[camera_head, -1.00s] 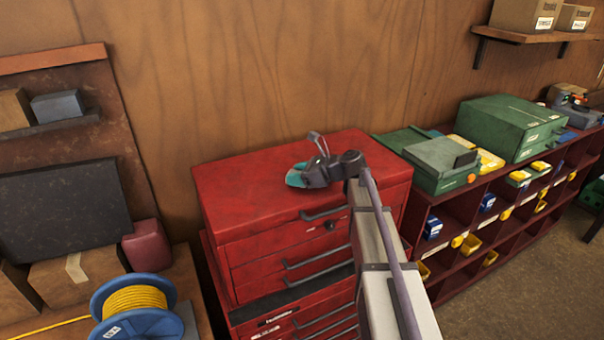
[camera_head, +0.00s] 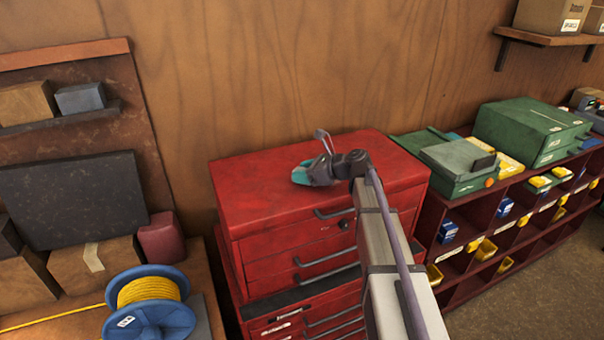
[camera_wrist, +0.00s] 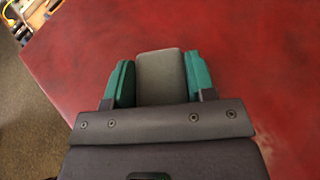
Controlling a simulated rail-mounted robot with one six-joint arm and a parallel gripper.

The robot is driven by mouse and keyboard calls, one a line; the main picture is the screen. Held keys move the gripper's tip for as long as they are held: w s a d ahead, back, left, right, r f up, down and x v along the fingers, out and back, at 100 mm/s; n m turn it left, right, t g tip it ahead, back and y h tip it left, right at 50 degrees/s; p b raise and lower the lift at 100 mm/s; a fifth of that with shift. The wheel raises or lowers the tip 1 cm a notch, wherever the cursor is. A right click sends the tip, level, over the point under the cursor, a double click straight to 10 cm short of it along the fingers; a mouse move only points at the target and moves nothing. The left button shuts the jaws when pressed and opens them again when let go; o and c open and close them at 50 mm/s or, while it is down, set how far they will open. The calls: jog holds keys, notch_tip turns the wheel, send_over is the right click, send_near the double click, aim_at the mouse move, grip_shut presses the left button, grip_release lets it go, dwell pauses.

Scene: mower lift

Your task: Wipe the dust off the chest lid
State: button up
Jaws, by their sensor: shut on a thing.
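The red chest (camera_head: 250,205) stands against the wooden wall, its lid (camera_head: 262,165) flat and closed. In the wrist view the lid (camera_wrist: 265,70) shows dull, greyish smudges and mottled dark patches; I cannot tell dust from wear. My gripper (camera_head: 304,174) is low over the middle of the lid, its teal fingertips pointing left. In the wrist view my gripper (camera_wrist: 160,80) is shut on a grey block (camera_wrist: 160,77), with teal pieces on both sides. Whether the block touches the lid is hidden.
A blue spool (camera_head: 150,305) of yellow rope and cardboard boxes stand at the lower left. A rack (camera_head: 480,230) with green cases and yellow bins stands close at the right. A shelf (camera_head: 545,39) is on the wall at upper right. The lid holds nothing else.

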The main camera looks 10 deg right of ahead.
jog(key=shift+w+d, duration=0.2)
jog(key=shift+d, duration=0.8)
jog(key=shift+w+d, duration=0.15)
jog(key=shift+d, duration=0.8)
jog(key=shift+w+d, duration=0.2)
jog(key=shift+d, duration=0.8)
jog(key=shift+w+d, duration=0.2)
jog(key=shift+d, duration=0.6)
jog(key=shift+w+d, duration=0.2)
jog(key=shift+d, duration=0.6)
jog(key=shift+w+d, duration=0.15)
jog(key=shift+d, duration=0.7)
jog(key=shift+w+d, duration=0.15)
jog(key=shift+d, duration=0.7)
notch_tip(320, 180, up, 6)
jog(key=p, duration=0.5)
jog(key=shift+p, duration=0.35)
notch_tip(320, 180, up, 3)
jog(key=p, duration=0.3)
jog(key=shift+f, duration=0.1)
